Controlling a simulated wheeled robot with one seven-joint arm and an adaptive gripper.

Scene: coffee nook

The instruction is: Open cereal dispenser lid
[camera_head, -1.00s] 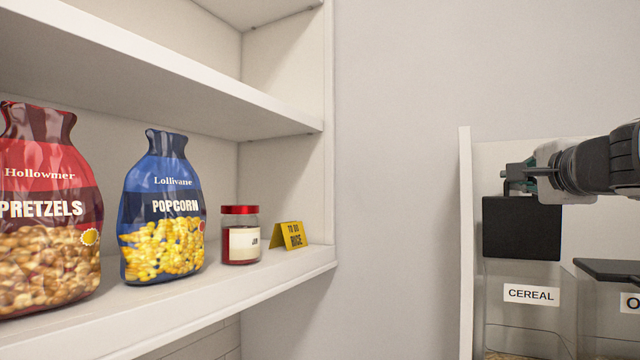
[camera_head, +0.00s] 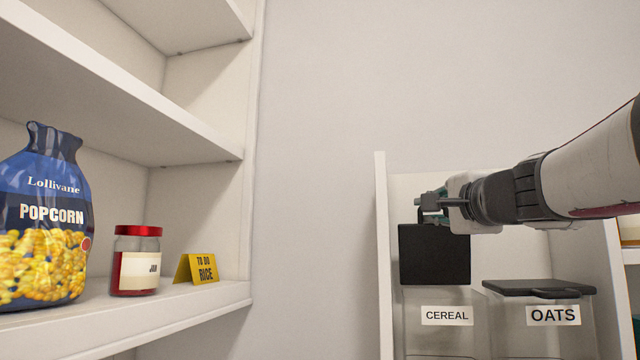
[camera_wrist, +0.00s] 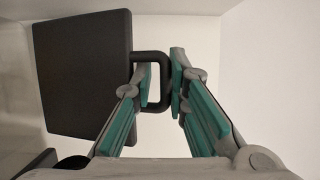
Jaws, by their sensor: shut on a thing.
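The cereal dispenser (camera_head: 438,335) is a clear container with a white CEREAL label, in the head view at lower right. Its black lid (camera_head: 434,256) stands raised, its broad face toward the head camera. In the wrist view the lid (camera_wrist: 85,75) is a dark slab at left with a loop handle (camera_wrist: 163,56) on its edge. My gripper (camera_head: 433,206) is at the lid's top edge. In the wrist view its teal-padded fingers (camera_wrist: 160,80) are shut on the handle, one inside the loop and one outside. The dispenser's opening is hidden.
The oats dispenser (camera_head: 540,335) stands just right, its black lid (camera_head: 540,288) lying flat. A white side panel (camera_head: 383,260) stands close on the left. Farther left, a shelf (camera_head: 200,305) holds a popcorn bag (camera_head: 45,235), a jam jar (camera_head: 137,265) and a yellow note (camera_head: 198,268).

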